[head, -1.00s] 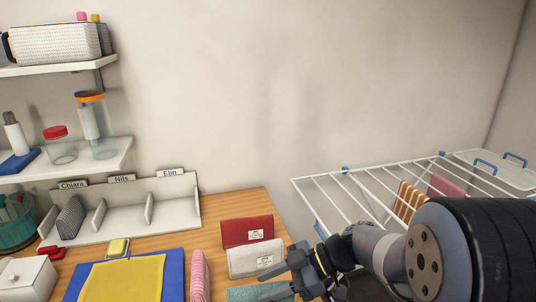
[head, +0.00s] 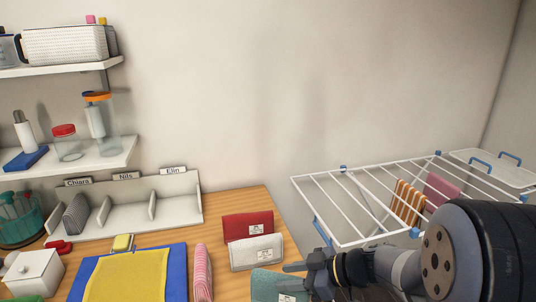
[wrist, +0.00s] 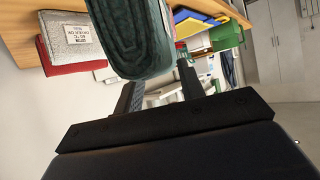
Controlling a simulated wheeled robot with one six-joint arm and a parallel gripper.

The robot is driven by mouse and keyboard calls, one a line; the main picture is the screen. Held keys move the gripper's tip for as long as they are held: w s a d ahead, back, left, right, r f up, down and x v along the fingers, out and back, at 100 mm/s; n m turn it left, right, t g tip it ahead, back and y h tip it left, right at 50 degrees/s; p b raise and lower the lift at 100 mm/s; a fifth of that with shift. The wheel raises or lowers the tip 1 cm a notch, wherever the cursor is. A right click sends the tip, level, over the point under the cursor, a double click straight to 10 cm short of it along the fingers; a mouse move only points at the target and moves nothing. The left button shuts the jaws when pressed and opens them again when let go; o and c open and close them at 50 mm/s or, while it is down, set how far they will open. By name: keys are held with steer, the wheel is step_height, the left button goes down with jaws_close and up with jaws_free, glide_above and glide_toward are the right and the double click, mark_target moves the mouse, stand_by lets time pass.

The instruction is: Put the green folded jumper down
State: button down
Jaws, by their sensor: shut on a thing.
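The green folded jumper (head: 274,284) shows at the bottom of the head view, by the right end of the wooden table (head: 228,262). Its rolled folds fill the top middle of the wrist view (wrist: 138,38). My gripper (head: 298,279) is shut on the jumper, with a dark finger on either side in the wrist view (wrist: 158,80). A pale label shows on the jumper in the head view. I cannot tell whether its underside touches the table.
A red folded item (head: 247,226) and a light grey one (head: 257,252) lie just behind the jumper. A pink striped item (head: 202,272) and a yellow cloth on a blue board (head: 177,268) lie to the left. A white drying rack (head: 330,198) stands right.

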steer(key=w+d+f+m+t+h, duration=0.5)
steer(key=w+d+m+t+h, duration=0.2)
steer(key=w+d+m, duration=0.3)
steer(key=shift+m+h, duration=0.4)
steer(key=shift+s, duration=0.1)
